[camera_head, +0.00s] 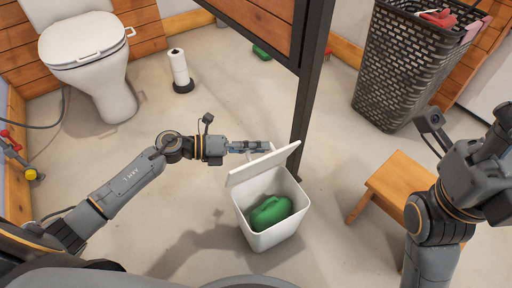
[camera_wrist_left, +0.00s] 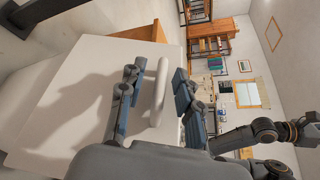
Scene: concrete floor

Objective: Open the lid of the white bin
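The white bin (camera_head: 275,236) stands on the floor at the lower middle of the head view. Its lid (camera_head: 258,166) is raised and tilted up on the side by my left arm, and a green object (camera_head: 268,213) shows inside. My left gripper (camera_head: 268,147) is at the lid's upper edge. In the left wrist view the pale lid (camera_wrist_left: 85,100) fills the left side, and its white handle (camera_wrist_left: 158,85) stands between my two fingers. The fingers are apart, with small gaps beside the handle. My right gripper (camera_head: 490,160) is at the right edge, its fingertips unclear.
A black partition post (camera_head: 308,85) stands close behind the bin. A wooden stool (camera_head: 392,182) is to the right, with a dark basket (camera_head: 400,70) behind it. A toilet (camera_head: 95,60) and a paper roll stand (camera_head: 181,72) are at upper left. Floor at left is clear.

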